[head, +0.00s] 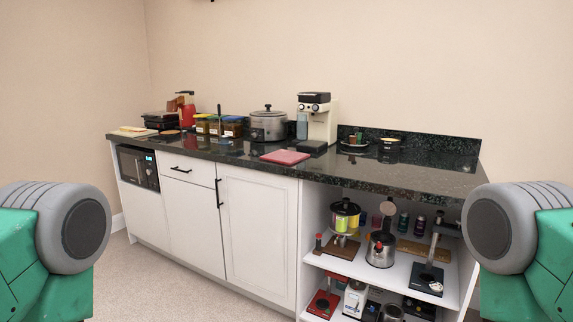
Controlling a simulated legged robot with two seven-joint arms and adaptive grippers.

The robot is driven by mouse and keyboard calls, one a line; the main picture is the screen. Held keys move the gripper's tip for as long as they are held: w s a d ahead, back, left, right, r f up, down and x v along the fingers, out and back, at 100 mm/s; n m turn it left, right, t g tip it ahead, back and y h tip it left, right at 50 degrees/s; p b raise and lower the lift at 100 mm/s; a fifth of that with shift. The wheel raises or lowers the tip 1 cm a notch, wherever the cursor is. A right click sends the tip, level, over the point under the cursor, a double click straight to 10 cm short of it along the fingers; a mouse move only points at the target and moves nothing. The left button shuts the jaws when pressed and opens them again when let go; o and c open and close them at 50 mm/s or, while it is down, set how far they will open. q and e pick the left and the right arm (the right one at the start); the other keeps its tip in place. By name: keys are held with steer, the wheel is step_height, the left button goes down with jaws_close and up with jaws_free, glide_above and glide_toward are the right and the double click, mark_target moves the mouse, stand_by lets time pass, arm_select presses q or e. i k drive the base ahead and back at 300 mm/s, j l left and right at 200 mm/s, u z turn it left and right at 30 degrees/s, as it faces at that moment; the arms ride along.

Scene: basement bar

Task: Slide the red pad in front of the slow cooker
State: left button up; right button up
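The red pad (285,157) lies flat on the dark speckled countertop (400,176), close to its front edge. The slow cooker (268,125), grey with a lidded top, stands behind the pad and a little to its left. There is a strip of bare counter between them. Grey and green parts of my arms show at the left and right picture edges, well short of the counter. Neither gripper can be seen.
A coffee machine (316,117) stands behind the pad, with a dark flat block (312,146) before it. Food containers (220,126) stand left of the cooker. White cabinets and open shelves (350,266) lie below. The counter's right end is clear.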

mark_target(285, 156)
steer(key=i+l+u, duration=0.15)
steer(key=i+u, duration=0.15)
steer(key=u, duration=0.2)
steer(key=i+l+u, duration=0.2)
steer(key=u, duration=0.25)
